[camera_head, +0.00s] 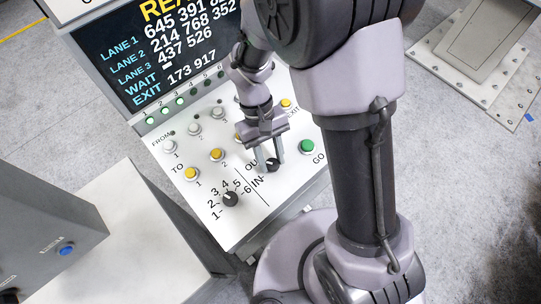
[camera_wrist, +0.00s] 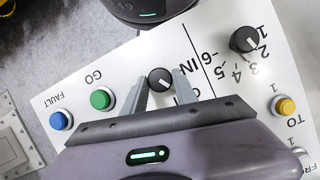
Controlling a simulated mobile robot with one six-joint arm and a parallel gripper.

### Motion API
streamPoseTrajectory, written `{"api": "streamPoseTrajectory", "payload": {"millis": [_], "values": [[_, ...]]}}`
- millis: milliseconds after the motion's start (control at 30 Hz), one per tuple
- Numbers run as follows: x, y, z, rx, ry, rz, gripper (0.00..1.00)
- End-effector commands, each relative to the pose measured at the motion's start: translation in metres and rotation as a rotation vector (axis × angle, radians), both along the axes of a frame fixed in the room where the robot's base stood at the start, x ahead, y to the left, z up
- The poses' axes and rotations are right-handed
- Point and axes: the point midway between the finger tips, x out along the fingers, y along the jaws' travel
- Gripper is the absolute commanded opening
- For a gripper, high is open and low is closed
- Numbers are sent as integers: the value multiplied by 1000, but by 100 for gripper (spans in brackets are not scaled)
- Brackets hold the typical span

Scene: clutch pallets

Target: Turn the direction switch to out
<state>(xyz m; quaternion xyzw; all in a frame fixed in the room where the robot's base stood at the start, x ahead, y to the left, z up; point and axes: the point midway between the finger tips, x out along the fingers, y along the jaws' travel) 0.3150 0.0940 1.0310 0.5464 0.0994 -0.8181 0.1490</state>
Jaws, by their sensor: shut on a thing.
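The direction switch (camera_head: 273,165) is a small black round knob on the sloping white panel, beside the printed labels OUT and IN. It also shows in the wrist view (camera_wrist: 161,79), between the two grey fingers. My gripper (camera_head: 269,161) points down at the panel, its fingers closed on either side of the knob; the same gripper shows in the wrist view (camera_wrist: 160,82). The OUT label is partly hidden by a finger. A pale mark shows on the knob, but I cannot tell clearly which label it points to.
A numbered black dial (camera_head: 230,198) sits to the left of the switch. A green GO button (camera_head: 307,146) is close by on the right. Yellow TO buttons (camera_head: 191,174) and white FROM buttons (camera_head: 170,146) are on the same panel. A dark display (camera_head: 165,50) stands above.

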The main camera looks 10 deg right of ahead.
Motion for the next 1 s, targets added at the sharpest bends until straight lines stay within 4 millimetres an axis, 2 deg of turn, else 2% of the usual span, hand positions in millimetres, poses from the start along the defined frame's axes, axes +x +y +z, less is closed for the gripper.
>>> {"api": "streamPoseTrajectory", "payload": {"millis": [633, 667, 733, 1000], "values": [[0, 0, 0, 0, -1, -44, 0], [0, 0, 0, 0, -1, -44, 40], [0, 0, 0, 1, -1, -43, 54], [0, 0, 0, 1, -1, -43, 55]]}}
